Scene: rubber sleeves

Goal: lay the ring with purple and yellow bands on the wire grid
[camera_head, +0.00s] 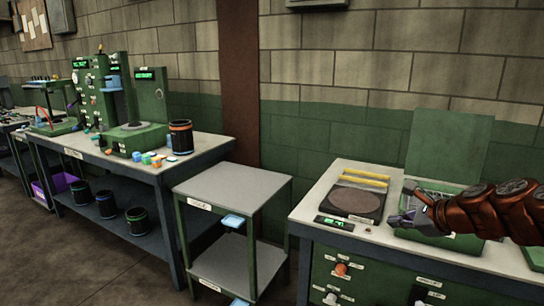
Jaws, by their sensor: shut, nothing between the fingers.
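My gripper (405,216) is at the right, at the end of my red-brown arm. It is shut and empty, over the front left part of an open green box. Inside the box a pale, grid-like surface (432,186) shows behind my gripper; it may be the wire grid, but it is too small and too covered to tell. I cannot make out a ring with purple and yellow bands. My gripper and arm hide part of the box.
The green box's lid (447,145) stands raised at the back. Left of it is a dark plate with a round disc (354,201) and yellow bars (364,180). A grey cart (232,184) has a mostly clear top. A banded black cylinder (181,139) stands on the left bench.

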